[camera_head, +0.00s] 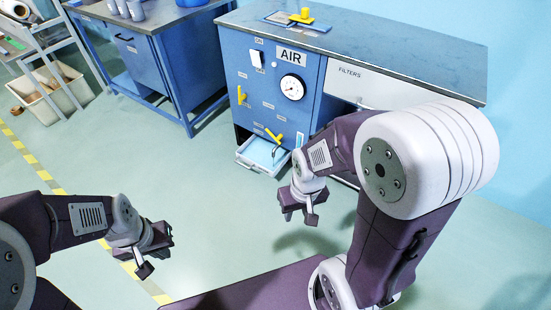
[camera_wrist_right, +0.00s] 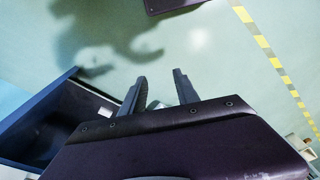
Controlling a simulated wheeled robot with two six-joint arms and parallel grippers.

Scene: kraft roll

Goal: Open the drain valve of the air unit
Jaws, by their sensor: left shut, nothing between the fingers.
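The air unit (camera_head: 268,75) is a blue cabinet front marked AIR, with a round gauge (camera_head: 292,87). Low on it a yellow lever (camera_head: 273,135) sits by a bent spout, above a pale tray (camera_head: 243,163) at the base; this looks like the drain valve. Another yellow lever (camera_head: 241,96) is on the left of the panel. My right gripper (camera_head: 300,217) is open and empty, in front of and below the unit, apart from it; its two spread fingers show in the right wrist view (camera_wrist_right: 160,92). My left gripper (camera_head: 156,257) is shut and empty over the floor, far from the unit.
A grey worktop covers the unit and bears a yellow-handled fitting (camera_head: 302,16) on a plate. A white panel marked FILTERS (camera_head: 365,85) is to the right, partly behind my right arm. A blue workbench (camera_head: 150,60) stands left. Floor before the unit is clear.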

